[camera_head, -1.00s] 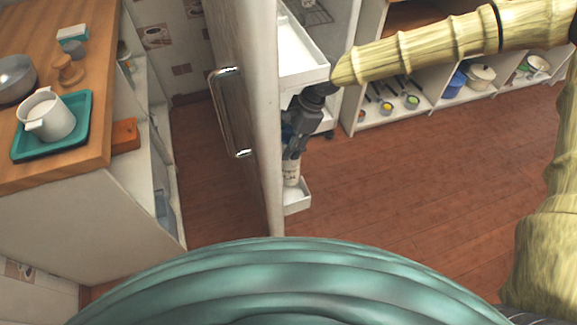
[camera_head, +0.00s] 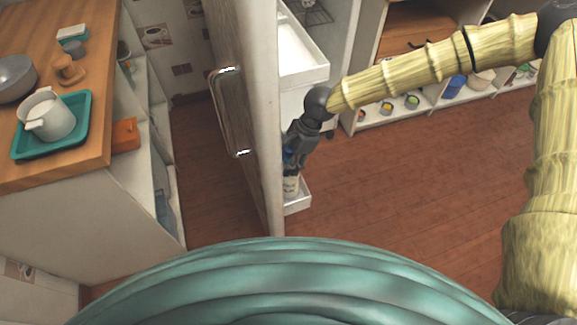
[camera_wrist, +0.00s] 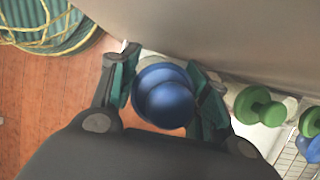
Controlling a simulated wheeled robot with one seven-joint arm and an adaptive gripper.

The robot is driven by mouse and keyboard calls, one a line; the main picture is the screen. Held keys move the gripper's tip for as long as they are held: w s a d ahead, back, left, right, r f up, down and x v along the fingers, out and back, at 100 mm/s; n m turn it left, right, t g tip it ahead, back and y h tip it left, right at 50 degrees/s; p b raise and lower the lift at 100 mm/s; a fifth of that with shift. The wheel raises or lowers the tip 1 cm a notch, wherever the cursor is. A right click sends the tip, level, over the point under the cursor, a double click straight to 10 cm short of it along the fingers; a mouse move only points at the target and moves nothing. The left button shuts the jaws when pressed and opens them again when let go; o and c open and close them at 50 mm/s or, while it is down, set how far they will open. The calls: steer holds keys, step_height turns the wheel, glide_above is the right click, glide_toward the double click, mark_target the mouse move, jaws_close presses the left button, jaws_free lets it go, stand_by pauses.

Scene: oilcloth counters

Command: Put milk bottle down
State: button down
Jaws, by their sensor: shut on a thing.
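The milk bottle (camera_head: 291,187) is a pale bottle with dark lettering, partly hidden by the fridge door's edge. Its blue cap (camera_wrist: 165,97) fills the middle of the wrist view. My gripper (camera_head: 294,163) is shut on the bottle near its top, with a finger on either side of the cap in the wrist view (camera_wrist: 166,80). The bottle is upright at the lower white door shelf (camera_head: 298,203). I cannot tell whether its base touches the shelf floor.
The open fridge door (camera_head: 255,110) stands close on the left of my gripper. Green-capped items (camera_wrist: 260,106) lie to the right in the wrist view. A counter (camera_head: 95,150) with a teal tray (camera_head: 84,105) is at the left. The wooden floor (camera_head: 400,190) is clear.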

steer(key=f, duration=0.2)
steer(key=shift+a+f, duration=0.2)
steer(key=shift+f, duration=0.15)
steer(key=shift+s, duration=0.1)
steer(key=c, duration=0.7)
jaws_free()
steer(key=shift+f, duration=0.15)
steer(key=v, duration=1.2)
